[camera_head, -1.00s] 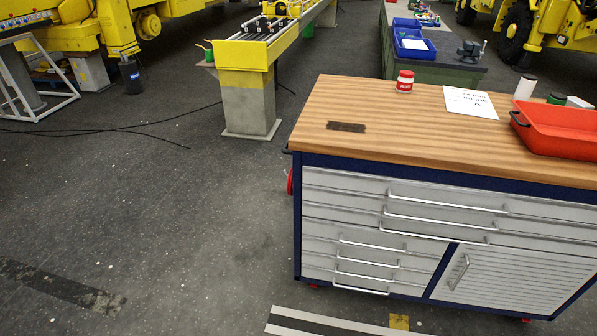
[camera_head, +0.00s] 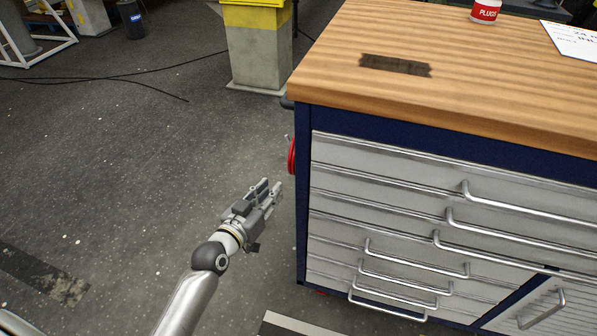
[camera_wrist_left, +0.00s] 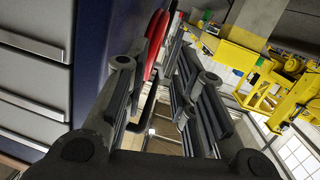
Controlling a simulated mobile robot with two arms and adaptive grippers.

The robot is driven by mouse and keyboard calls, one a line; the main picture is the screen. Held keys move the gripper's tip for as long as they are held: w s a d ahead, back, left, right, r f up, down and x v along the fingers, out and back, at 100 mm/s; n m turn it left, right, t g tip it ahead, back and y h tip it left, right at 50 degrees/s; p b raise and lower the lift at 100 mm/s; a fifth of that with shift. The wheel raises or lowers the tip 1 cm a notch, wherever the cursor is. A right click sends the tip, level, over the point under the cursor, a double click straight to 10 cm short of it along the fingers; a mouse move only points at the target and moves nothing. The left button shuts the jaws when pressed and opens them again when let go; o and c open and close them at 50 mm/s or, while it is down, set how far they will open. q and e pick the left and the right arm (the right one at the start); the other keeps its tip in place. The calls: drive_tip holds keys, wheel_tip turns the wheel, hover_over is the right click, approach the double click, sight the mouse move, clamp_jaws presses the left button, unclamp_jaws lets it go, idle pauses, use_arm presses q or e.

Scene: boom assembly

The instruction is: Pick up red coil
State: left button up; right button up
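The red coil (camera_head: 292,156) hangs at the left side of the blue-framed tool cabinet, seen nearly edge-on in the head view. In the left wrist view the red coil (camera_wrist_left: 156,42) shows beyond the fingertips, closer to the left finger, which hides part of it. My left gripper (camera_head: 269,187) is below and left of the coil in the head view, pointing toward the cabinet's side. Its fingers (camera_wrist_left: 165,75) are apart with nothing seen held between them. My right gripper is not in view.
The tool cabinet (camera_head: 400,127) has a wooden top and protruding drawer handles. A red-and-white can (camera_head: 486,11) and a paper sheet (camera_head: 575,38) lie on top. A concrete post (camera_head: 260,55) stands behind. The floor left of the cabinet is mostly clear, with a cable farther back.

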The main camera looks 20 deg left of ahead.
use_arm(q)
drive_tip(key=t+b, duration=0.1)
drive_tip(key=t, duration=0.1)
approach(292, 152)
drive_tip(key=shift+h, duration=0.3)
drive_tip(key=shift+b+x, duration=0.65)
drive_tip(key=shift+x, duration=4)
drive_tip(key=shift+a+f, duration=0.1)
drive_tip(key=shift+a, duration=0.1)
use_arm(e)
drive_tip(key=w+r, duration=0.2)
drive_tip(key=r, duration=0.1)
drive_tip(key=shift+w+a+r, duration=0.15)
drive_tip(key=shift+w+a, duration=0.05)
use_arm(q)
clamp_jaws()
